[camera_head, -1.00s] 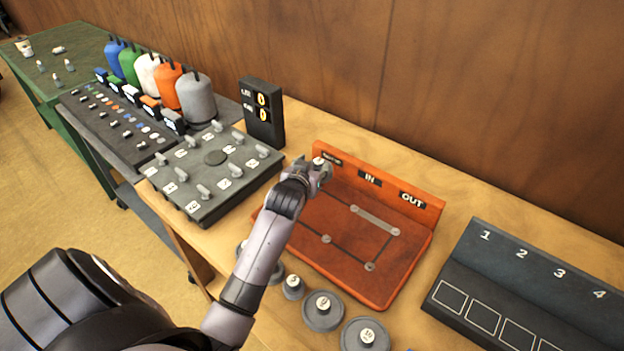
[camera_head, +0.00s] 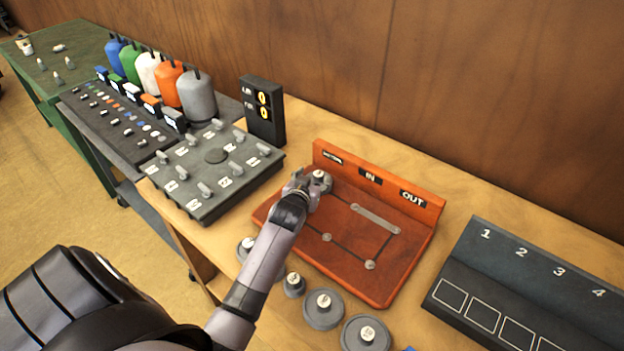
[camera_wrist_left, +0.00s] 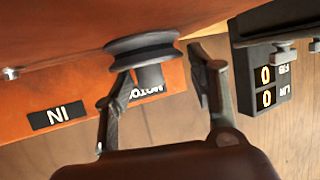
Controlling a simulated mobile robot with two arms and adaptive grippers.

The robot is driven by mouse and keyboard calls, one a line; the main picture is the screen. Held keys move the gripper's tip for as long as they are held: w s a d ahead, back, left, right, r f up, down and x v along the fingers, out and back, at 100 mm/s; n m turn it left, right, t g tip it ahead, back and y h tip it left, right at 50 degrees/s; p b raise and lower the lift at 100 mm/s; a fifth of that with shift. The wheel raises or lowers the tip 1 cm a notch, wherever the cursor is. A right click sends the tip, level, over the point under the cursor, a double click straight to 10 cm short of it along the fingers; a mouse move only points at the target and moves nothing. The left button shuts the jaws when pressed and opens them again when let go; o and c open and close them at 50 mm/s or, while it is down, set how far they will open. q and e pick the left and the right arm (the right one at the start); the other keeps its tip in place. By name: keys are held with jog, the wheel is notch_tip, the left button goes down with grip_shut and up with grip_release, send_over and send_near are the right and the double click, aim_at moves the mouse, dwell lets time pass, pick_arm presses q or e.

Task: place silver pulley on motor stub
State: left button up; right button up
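The silver pulley (camera_head: 321,181), a small grey grooved wheel with a pale-topped hub, is at the upper left of the orange board (camera_head: 345,262), near the MOTOR label. In the left wrist view the pulley (camera_wrist_left: 142,52) appears to lie against the board, its hub pointing away from it. The motor stub is hidden, so I cannot tell how the pulley sits on it. My left gripper (camera_head: 306,186) is open at the hub. In the wrist view its fingers (camera_wrist_left: 158,90) are spread, one close to the hub and the other clearly apart. My right gripper is not in view.
Several grey pulleys (camera_head: 323,309) stand along the board's front edge. A link bar (camera_head: 376,220) and pegs are on the board. A switch panel (camera_head: 215,170) and a black display (camera_head: 263,111) are at left. A numbered dark tray (camera_head: 530,290) is at right.

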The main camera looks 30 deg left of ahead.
pick_arm(q)
jog(key=shift+o, duration=1)
jog(key=shift+r, duration=0.1)
jog(key=shift+r, duration=0.15)
jog(key=shift+s+d, duration=0.15)
jog(key=shift+s, duration=0.2)
jog(key=b+v, duration=0.1)
jog(key=v, duration=1)
jog(key=shift+s+r, duration=0.1)
jog(key=shift+s, duration=0.05)
